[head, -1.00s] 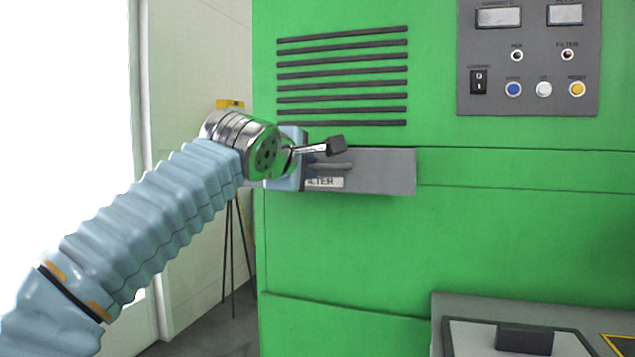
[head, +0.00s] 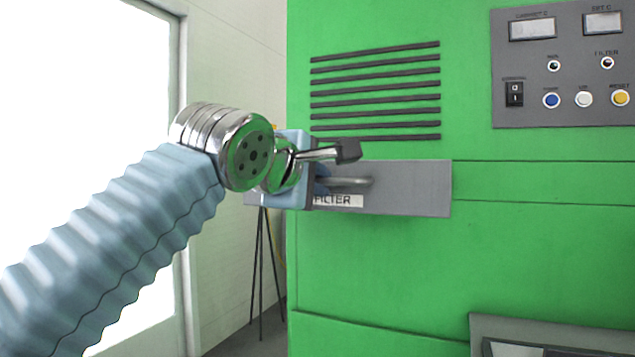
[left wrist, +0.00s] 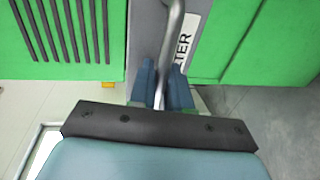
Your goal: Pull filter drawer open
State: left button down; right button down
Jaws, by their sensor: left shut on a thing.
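The filter drawer has a grey front (head: 412,190) with a white FILTER label (head: 340,201) and a curved metal bar handle (head: 352,182). The front stands out from the green cabinet, and its left end reaches past the cabinet's left edge in the head view. My left gripper (head: 323,184) is shut on the handle; its body hides the left part of the front. In the left wrist view, the blue fingers (left wrist: 161,88) close around the handle bar (left wrist: 174,35) beside the label. The inside of the drawer is hidden. My right gripper is not in view.
The green cabinet (head: 400,270) has dark vent slats (head: 375,90) above the drawer and a grey control panel (head: 563,70) at upper right. A grey-framed unit (head: 540,325) juts out at lower right. A thin dark tripod (head: 264,275) stands behind at left.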

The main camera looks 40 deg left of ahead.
pick_arm(q)
jog(key=c, duration=1.3)
grip_release()
jog(key=shift+w+f, duration=0.1)
jog(key=shift+c, duration=0.2)
jog(key=v, duration=1.4)
